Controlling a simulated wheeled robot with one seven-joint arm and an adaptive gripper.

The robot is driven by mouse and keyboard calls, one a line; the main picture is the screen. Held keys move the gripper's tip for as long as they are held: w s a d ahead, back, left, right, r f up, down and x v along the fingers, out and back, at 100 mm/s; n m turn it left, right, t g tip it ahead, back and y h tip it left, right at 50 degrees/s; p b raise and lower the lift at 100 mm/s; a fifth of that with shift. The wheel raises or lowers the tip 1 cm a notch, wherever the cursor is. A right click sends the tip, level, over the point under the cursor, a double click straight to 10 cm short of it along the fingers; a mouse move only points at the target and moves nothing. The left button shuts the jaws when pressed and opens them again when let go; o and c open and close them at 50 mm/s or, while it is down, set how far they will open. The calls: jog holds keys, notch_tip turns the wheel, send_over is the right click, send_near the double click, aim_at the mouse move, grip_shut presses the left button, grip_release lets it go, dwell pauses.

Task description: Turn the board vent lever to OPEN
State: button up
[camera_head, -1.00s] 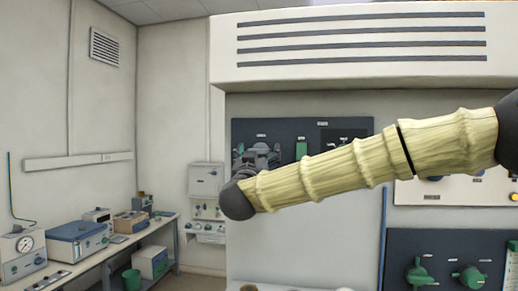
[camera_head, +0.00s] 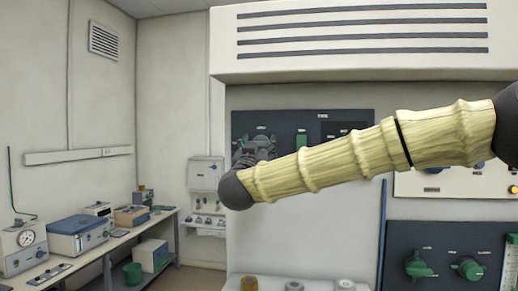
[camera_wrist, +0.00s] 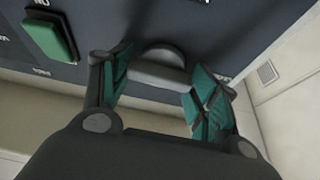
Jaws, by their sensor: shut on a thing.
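The vent lever shows in the wrist view as a grey bar (camera_wrist: 158,75) with a rounded hub behind it, on a dark board. My gripper (camera_wrist: 160,88) has its green-padded fingers on either side of the bar and is shut on it. In the head view my gripper (camera_head: 256,147) is at the left part of the dark board (camera_head: 360,128), and my pale arm hides the board's lower part. The lever cannot be made out there. The small board labels are too blurred to read with certainty.
A green block (camera_wrist: 50,35) sits on the board near the lever; it also shows in the head view (camera_head: 302,141). A lower panel with green knobs (camera_head: 468,268) is at right. Small containers (camera_head: 294,285) stand below my arm. A bench (camera_head: 90,262) with instruments is at left.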

jog(key=m+g+h+b, duration=0.1)
jog(key=m+g+b, duration=0.1)
jog(key=m+b, duration=0.3)
jog(key=m+g+h+b, duration=0.2)
jog(key=m+b, duration=0.3)
jog(key=m, duration=0.4)
jog(key=m+g+h+b, duration=0.2)
jog(key=m+g+b, duration=0.1)
jog(key=m+b, duration=0.2)
jog(key=shift+a+r+m+b, duration=0.15)
jog(key=shift+m+b, duration=0.25)
jog(key=shift+m, duration=1.1)
jog(key=o, duration=1)
jog(key=v, duration=1.2)
jog(key=shift+w+a, duration=0.1)
